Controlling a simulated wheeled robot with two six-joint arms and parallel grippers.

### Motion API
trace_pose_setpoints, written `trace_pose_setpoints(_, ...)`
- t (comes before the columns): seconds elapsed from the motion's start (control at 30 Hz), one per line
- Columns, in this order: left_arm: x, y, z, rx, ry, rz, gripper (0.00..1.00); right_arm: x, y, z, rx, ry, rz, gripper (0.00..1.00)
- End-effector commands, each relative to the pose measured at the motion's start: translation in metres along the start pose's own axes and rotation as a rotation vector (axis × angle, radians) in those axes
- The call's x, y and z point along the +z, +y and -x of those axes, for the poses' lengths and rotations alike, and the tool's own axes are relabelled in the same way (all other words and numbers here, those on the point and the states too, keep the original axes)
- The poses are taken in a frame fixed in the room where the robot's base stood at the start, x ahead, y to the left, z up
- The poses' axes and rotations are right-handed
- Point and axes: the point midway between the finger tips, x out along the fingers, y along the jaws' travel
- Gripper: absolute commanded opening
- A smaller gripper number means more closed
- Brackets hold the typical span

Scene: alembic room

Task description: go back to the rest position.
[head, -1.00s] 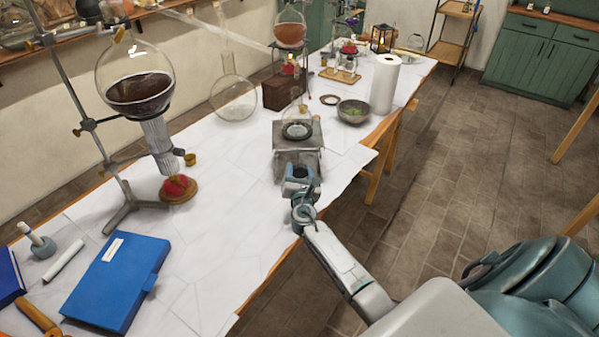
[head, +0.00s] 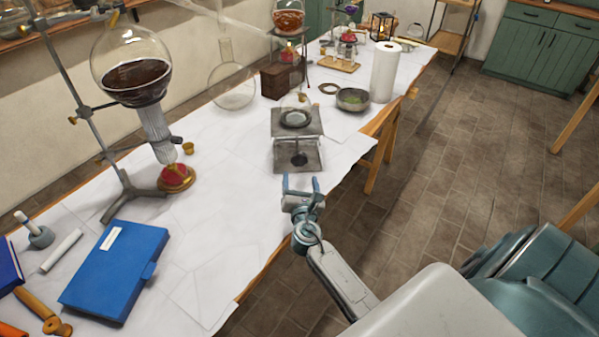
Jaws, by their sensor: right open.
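My right gripper (head: 301,185) is open and empty, its two blue fingertips apart. A gap shows between the fingertips and the stand. My left gripper is not in view.
A large flask of dark liquid (head: 135,80) on a metal stand, a burner (head: 176,178) and a blue book (head: 115,268) are at the left. A bowl (head: 352,99) and paper roll (head: 385,72) stand further back.

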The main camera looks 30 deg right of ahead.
Motion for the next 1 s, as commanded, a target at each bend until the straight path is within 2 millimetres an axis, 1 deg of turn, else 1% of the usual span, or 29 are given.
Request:
trace_pose_setpoints(0.03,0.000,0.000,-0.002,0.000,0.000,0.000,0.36,-0.001,0.000,0.006,0.000,0.000,-0.001,0.70)
trace_pose_setpoints(0.1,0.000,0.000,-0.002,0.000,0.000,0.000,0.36,0.000,0.000,0.011,0.000,0.000,-0.001,0.70)
trace_pose_setpoints(0.2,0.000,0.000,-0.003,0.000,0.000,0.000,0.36,0.000,0.000,0.013,-0.001,-0.001,-0.001,0.70)
trace_pose_setpoints(0.67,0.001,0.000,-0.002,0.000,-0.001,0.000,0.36,0.001,0.000,0.013,-0.001,-0.001,0.000,0.70)
trace_pose_setpoints(0.77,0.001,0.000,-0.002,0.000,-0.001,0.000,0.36,0.001,-0.003,0.016,-0.013,0.003,-0.030,0.70)
trace_pose_setpoints(0.87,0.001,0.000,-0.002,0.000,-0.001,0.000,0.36,0.004,-0.018,0.029,-0.069,0.021,-0.178,0.70)
trace_pose_setpoints(0.97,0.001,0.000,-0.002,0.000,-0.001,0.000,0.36,0.006,-0.045,0.055,-0.189,0.057,-0.471,0.70)
trace_pose_setpoints(1.0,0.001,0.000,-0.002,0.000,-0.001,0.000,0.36,0.005,-0.057,0.070,-0.253,0.077,-0.616,0.70)
